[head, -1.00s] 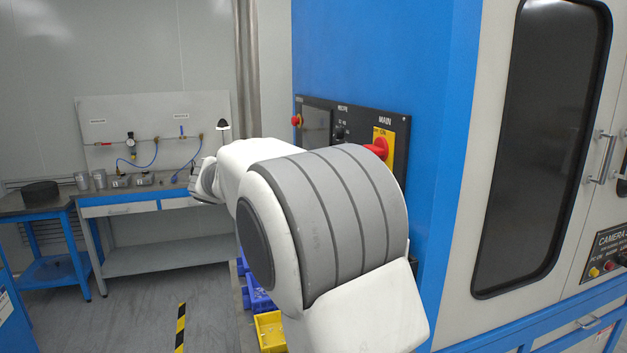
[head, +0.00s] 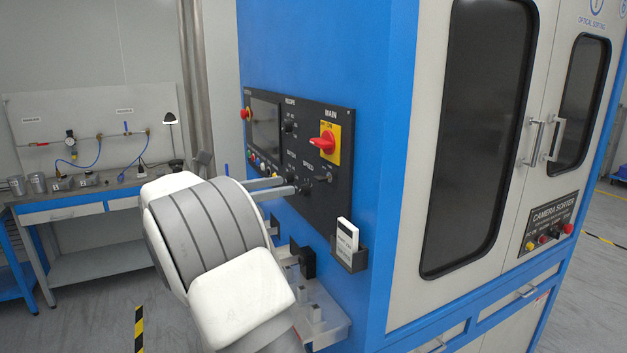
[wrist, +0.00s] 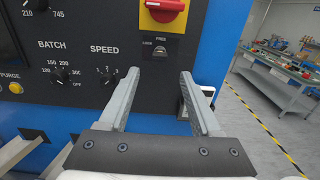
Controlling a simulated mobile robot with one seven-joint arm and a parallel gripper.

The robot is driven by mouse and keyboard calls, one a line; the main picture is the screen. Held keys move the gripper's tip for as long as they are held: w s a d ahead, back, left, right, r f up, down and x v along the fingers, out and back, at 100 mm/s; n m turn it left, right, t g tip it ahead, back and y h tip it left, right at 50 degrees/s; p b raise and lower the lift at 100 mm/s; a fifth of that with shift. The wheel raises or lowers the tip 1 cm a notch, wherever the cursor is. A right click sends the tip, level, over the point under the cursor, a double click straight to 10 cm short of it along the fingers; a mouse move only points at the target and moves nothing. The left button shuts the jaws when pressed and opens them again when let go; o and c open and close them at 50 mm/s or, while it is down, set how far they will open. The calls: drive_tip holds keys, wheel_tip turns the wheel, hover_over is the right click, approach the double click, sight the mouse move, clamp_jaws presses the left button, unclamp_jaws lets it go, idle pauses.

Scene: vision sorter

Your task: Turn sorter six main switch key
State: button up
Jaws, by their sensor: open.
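The sorter's black control panel (head: 283,135) is on the side of the blue and white cabinet. The main switch, a red knob on a yellow plate (head: 327,143), is at its upper right; its lower part shows in the wrist view (wrist: 165,8). Just below is a small key switch (head: 325,178) with FREE and LOCK labels, also in the wrist view (wrist: 160,49). My gripper (head: 290,185) is open and empty, its fingers pointing at the panel. In the wrist view my gripper (wrist: 160,75) has its fingertips just below the key switch, apart from it.
BATCH (wrist: 64,75) and SPEED (wrist: 107,76) dials sit left of the fingers. A holder with a white card (head: 347,241) sticks out from the cabinet below the panel. A clear tray (head: 322,318) lies lower down. A workbench (head: 90,195) stands at the left.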

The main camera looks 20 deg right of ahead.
sight(316, 179)
drive_tip(key=d, duration=0.9)
drive_tip(key=shift+w, duration=0.15)
clamp_jaws()
